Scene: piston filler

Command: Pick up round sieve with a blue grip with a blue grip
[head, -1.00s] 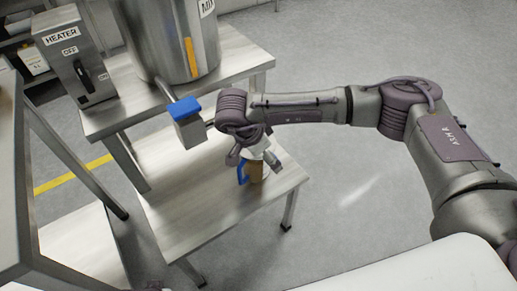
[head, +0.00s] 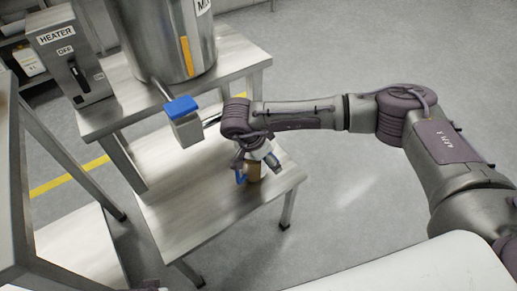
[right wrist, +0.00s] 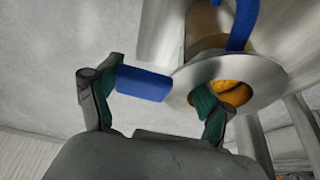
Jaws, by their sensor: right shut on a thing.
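The round sieve (right wrist: 188,82) shows in the right wrist view as a pale metal ring with an orange-yellow middle and a blue grip (right wrist: 143,83). My right gripper (right wrist: 150,100) is shut on this blue grip, with one finger at its outer end and the other by the ring. In the head view my right gripper (head: 257,157) is over the lower shelf and hides most of the sieve. A brown container (head: 254,172) with a blue handle (head: 240,174) stands just below it. I cannot tell whether the sieve touches the container. My left gripper is not in view.
The lower metal shelf (head: 190,210) is clear to the left of the container. A steel tank (head: 165,45) and a heater box (head: 72,65) stand on the upper shelf. A blue-topped spout block (head: 183,120) juts out close to my right wrist. Another metal table stands at left.

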